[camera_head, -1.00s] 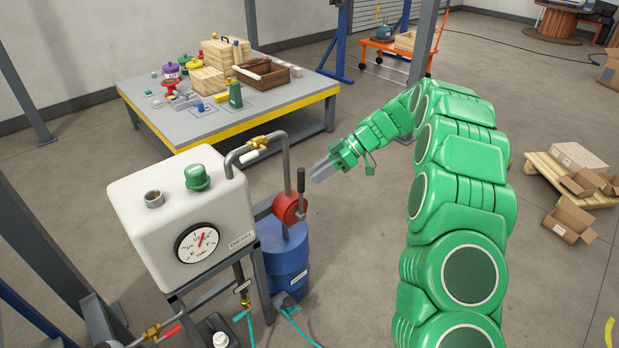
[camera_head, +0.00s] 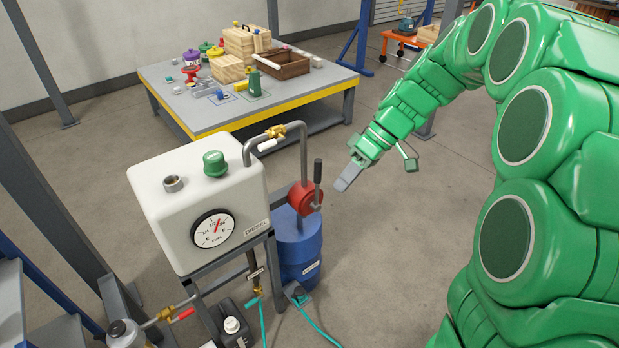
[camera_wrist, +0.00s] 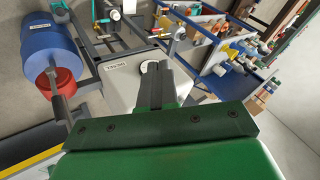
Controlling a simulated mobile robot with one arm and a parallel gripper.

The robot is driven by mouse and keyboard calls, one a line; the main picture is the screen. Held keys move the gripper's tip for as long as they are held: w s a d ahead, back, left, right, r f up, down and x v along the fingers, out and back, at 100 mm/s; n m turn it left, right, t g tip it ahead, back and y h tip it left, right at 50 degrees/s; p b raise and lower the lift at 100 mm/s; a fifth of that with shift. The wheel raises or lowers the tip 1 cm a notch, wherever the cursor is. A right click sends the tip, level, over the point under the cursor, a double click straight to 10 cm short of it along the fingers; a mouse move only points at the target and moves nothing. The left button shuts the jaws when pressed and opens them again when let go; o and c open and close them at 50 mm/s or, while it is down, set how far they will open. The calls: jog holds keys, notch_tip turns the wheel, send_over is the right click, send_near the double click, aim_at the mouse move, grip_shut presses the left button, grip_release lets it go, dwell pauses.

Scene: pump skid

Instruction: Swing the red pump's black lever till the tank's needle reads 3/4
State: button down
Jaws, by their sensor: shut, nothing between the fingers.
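The red pump (camera_head: 301,198) sits on top of the blue drum (camera_head: 298,245). Its black lever (camera_head: 318,172) stands nearly upright on the pump's right side. My gripper (camera_head: 342,186) is shut and empty, just right of the lever in the head view, apart from it there. The shut fingers also show in the wrist view (camera_wrist: 154,80), in front of the white tank (camera_wrist: 120,72). The tank (camera_head: 160,215) carries a round gauge (camera_head: 213,230). Its red needle points up and slightly right, near the 1/2 mark; the exact reading is too small to tell.
A grey pipe with a brass valve (camera_head: 275,131) runs between tank and pump. A workbench (camera_head: 200,118) with boxes and small parts stands behind. A black jug (camera_head: 233,332) and teal hose (camera_head: 315,325) are low in front. Floor right of the drum is clear.

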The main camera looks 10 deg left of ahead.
jog(key=s+d+m+t+h, duration=0.1)
jog(key=s+d+m+h, duration=0.4)
jog(key=s, duration=1.1)
jog(key=s+d+m+t+h, duration=0.1)
jog(key=s+d+m+h, duration=0.1)
jog(key=s+d+m, duration=1)
jog(key=w+a+f+n+t+y, duration=0.2)
jog(key=w+a+f+n+t, duration=0.3)
jog(key=w+a, duration=1.1)
jog(key=w+a+n+t+y, duration=0.3)
jog(key=w+a+n, duration=0.4)
jog(key=w+a, duration=0.9)
jog(key=w+a+f+n+t+h, duration=0.2)
jog(key=w+a+f, duration=0.4)
jog(key=w+f, duration=0.15)
jog(key=n+t+h, duration=0.2)
jog(key=t+h, duration=0.5)
jog(key=h, duration=0.6)
send_near(316, 173)
jog(key=x, duration=0.6)
jog(key=shift+w+d+r, duration=0.15)
jog(key=shift+w, duration=0.2)
